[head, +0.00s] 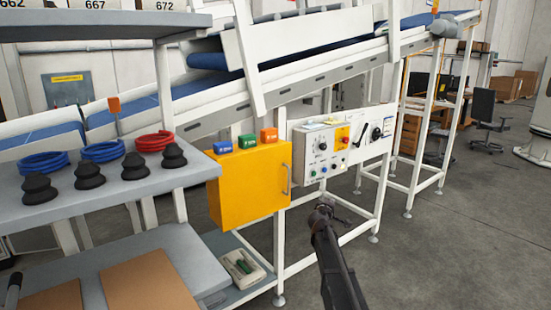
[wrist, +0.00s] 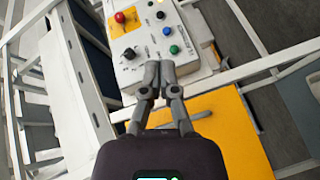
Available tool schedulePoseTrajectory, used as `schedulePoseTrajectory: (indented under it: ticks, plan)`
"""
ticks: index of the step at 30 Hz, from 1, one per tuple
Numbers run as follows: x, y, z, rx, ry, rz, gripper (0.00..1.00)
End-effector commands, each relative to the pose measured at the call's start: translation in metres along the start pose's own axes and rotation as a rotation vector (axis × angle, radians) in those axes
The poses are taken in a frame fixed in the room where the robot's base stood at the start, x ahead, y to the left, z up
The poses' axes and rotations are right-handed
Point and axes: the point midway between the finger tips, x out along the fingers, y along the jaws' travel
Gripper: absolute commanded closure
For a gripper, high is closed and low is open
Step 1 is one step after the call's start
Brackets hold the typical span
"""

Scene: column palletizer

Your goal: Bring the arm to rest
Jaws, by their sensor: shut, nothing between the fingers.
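My gripper (wrist: 159,78) is shut and empty in the wrist view, its two fingertips together. Behind the fingertips in that view are the control panel (wrist: 186,62) and the yellow cabinet (wrist: 232,135). In the head view my gripper (head: 322,210) is at the end of my dark arm, low and right of centre, in front of the conveyor frame. It appears apart from the yellow cabinet (head: 250,185) and below the control panel (head: 320,150). How far it is from them in depth I cannot tell.
A grey shelf (head: 100,200) at left holds black suction cups (head: 87,174), blue hose coils (head: 103,152) and a red coil (head: 155,142). Sloping conveyors (head: 290,60) stand behind. An office chair (head: 484,108) is at far right. The floor (head: 460,250) at right is clear.

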Motion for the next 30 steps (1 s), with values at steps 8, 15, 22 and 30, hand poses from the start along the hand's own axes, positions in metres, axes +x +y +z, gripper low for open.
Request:
schedulePoseTrajectory:
  ticks: [8, 15, 22, 30]
  plan:
    - [-0.092, -0.022, 0.089, 0.28, -0.309, -0.208, 1.0]
    - [-0.185, -0.058, 0.142, 0.473, -0.561, -0.456, 1.0]
    - [-0.291, -0.089, 0.17, 0.605, -0.774, -0.746, 1.0]
    - [-0.387, -0.106, 0.178, 0.67, -0.923, -1.031, 1.0]
